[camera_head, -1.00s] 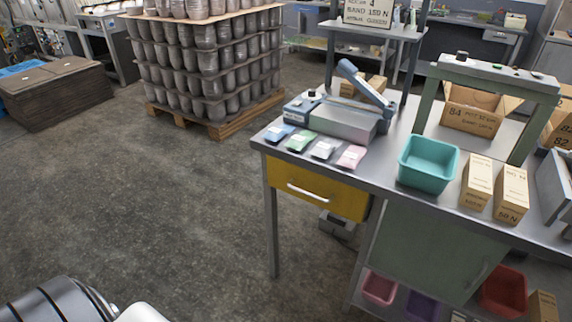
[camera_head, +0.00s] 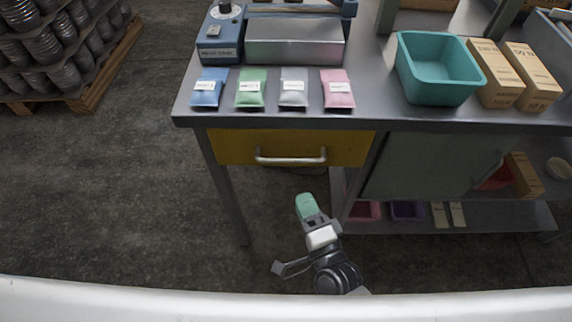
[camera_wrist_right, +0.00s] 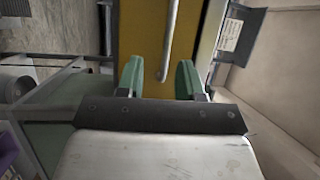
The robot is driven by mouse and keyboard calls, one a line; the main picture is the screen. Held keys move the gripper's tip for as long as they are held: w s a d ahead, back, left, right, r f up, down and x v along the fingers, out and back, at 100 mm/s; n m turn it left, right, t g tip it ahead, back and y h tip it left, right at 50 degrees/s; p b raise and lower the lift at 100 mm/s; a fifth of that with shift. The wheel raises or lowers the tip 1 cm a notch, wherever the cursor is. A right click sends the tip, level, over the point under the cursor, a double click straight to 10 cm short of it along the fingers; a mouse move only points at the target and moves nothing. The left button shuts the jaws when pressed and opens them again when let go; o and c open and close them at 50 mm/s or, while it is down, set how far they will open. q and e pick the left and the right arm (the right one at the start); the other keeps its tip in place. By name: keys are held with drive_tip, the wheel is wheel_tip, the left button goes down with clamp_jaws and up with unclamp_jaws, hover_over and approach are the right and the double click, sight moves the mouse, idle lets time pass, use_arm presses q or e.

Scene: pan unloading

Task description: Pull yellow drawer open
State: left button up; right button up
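The yellow drawer (camera_head: 235,148) sits under the left part of the grey workbench and looks shut. Its silver bar handle (camera_head: 290,158) runs across the front. My right gripper (camera_head: 305,206) is in front of and below the drawer, with green fingertips. In the right wrist view the gripper (camera_wrist_right: 158,80) is open, its two green fingers apart. The drawer front (camera_wrist_right: 143,45) lies ahead, and the handle (camera_wrist_right: 169,40) shows upright in the picture, its end in line with the gap between the fingers. Nothing is between the fingers. My left gripper is not in view.
The workbench (camera_head: 372,110) holds blue, green, white and pink packets (camera_head: 338,90), a sealing machine (camera_head: 295,42), a teal bin (camera_head: 437,70) and boxes (camera_head: 530,78). A grey-green cabinet door (camera_head: 420,165) is right of the drawer. Open floor (camera_head: 110,190) lies to the left.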

sight(287, 159)
drive_tip(key=x, duration=0.3)
drive_tip(key=r+x, duration=0.1)
drive_tip(key=x, duration=0.7)
drive_tip(key=shift+s+r+p, duration=0.1)
drive_tip(key=shift+r+p, duration=0.1)
drive_tip(key=shift+p, duration=0.1)
clamp_jaws()
